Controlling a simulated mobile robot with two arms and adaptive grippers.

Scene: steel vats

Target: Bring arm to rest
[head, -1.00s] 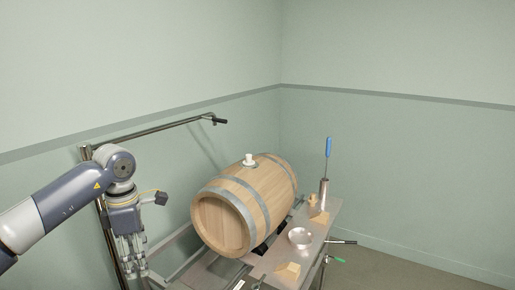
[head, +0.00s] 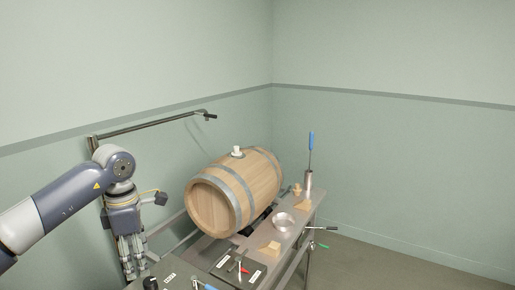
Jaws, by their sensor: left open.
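My left arm comes in from the left in the head view. Its gripper (head: 133,262) points down, open, with nothing seen between its fingers. It hangs left of the wooden barrel (head: 233,193) and apart from it. The barrel lies on its side with a white bung (head: 237,152) on top. My right gripper is not in view.
A steel bench (head: 281,243) beside the barrel holds a shallow metal bowl (head: 284,223), wooden blocks (head: 270,248) and a blue-handled tool in a metal cylinder (head: 308,181). A labelled dark panel (head: 240,268) is at the front. A metal rail (head: 150,126) runs behind. Open floor lies right.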

